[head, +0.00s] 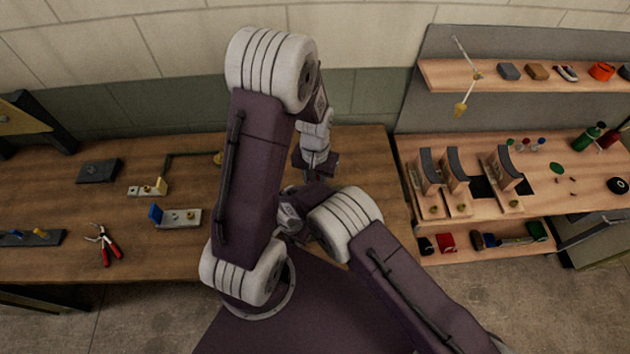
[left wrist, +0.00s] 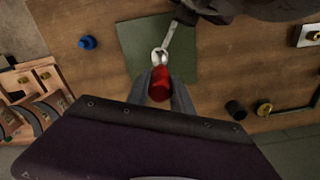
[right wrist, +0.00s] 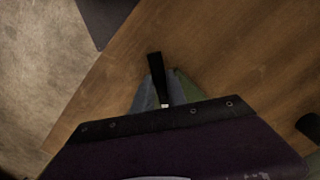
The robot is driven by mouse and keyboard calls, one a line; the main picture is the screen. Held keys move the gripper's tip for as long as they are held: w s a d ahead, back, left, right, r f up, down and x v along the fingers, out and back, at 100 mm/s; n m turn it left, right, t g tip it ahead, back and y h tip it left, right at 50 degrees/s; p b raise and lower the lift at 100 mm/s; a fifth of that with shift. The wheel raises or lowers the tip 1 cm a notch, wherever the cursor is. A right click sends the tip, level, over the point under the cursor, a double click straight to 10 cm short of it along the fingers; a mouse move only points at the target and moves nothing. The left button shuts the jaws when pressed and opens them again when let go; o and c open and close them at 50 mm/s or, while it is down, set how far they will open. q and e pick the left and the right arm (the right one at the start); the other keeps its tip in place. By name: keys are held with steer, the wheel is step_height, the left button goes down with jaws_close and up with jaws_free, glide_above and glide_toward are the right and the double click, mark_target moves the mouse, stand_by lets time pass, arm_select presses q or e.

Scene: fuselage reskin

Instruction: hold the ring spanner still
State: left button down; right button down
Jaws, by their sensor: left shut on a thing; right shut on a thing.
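In the left wrist view, the ring spanner (left wrist: 171,37) shows as a silver shaft with a ring end over a green mat (left wrist: 135,45). My left gripper (left wrist: 160,88) is shut on a red cylindrical piece (left wrist: 160,80), right at the ring end; whether the piece sits inside the ring I cannot tell. The spanner's far end runs to a dark gripper part at the top. In the right wrist view, my right gripper (right wrist: 158,88) is shut on a black handle (right wrist: 155,68), seemingly the spanner's. In the head view my arms hide the spanner and both sets of fingertips.
A blue knob (left wrist: 88,42), a black cylinder (left wrist: 235,110) and a brass piece (left wrist: 264,109) stand around the mat. Red-handled pliers (head: 105,243) and a blue-ended block (head: 178,216) lie on the left bench. A shelved bench with curved-top stands (head: 430,172) is at right.

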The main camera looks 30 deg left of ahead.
arm_select(q)
steer(key=shift+f, duration=0.85)
stand_by(0.4)
steer(key=m, duration=1.1)
steer(key=shift+m, duration=0.3)
steer(key=m, duration=1.2)
steer(key=shift+m, duration=0.3)
steer(key=shift+a+n, duration=0.1)
steer(key=shift+n, duration=0.4)
